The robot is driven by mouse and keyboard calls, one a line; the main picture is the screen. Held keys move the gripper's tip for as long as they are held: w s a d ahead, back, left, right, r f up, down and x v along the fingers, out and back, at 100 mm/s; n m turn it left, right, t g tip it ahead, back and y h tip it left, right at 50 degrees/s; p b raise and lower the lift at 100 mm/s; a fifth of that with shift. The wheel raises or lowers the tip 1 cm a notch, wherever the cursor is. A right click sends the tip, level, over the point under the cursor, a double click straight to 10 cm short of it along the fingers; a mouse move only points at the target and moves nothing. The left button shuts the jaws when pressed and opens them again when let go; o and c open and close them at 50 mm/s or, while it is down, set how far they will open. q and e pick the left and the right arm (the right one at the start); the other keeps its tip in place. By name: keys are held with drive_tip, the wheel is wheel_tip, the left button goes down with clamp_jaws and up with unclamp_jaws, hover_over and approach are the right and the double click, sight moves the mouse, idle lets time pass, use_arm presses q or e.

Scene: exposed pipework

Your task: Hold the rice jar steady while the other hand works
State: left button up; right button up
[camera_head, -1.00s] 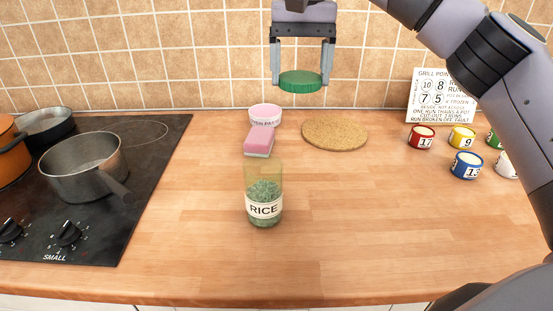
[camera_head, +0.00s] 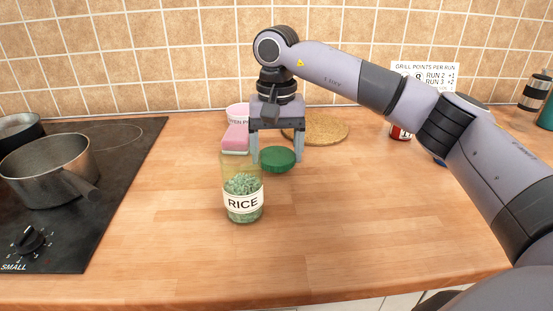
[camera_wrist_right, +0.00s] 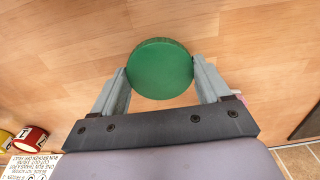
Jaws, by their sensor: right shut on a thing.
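The rice jar (camera_head: 243,197) stands upright on the wooden counter in the head view. It is clear, has a white RICE label, greenish contents in its lower part and no lid on top. My right gripper (camera_head: 277,160) is shut on a round green lid (camera_head: 277,158), just behind and to the right of the jar. The lid also shows between the two fingers in the right wrist view (camera_wrist_right: 160,68). I cannot tell whether the lid touches the counter. My left gripper is not in view, and nothing is seen holding the jar.
A pink sponge (camera_head: 235,138) and a pink-rimmed white bowl (camera_head: 238,113) stand behind the jar. A cork mat (camera_head: 325,128) lies behind my right gripper. A black hob (camera_head: 120,150) with a grey pan (camera_head: 45,170) is at left. The front right counter is clear.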

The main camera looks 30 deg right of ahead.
sight(277, 156)
drive_tip(key=shift+f, duration=1.05)
drive_tip(key=shift+f, duration=0.2)
drive_tip(key=o, duration=1.1)
drive_tip(key=shift+r, duration=0.1)
wheel_tip(277, 156, up, 12)
drive_tip(key=shift+r+p, duration=0.1)
drive_tip(key=shift+p, duration=0.6)
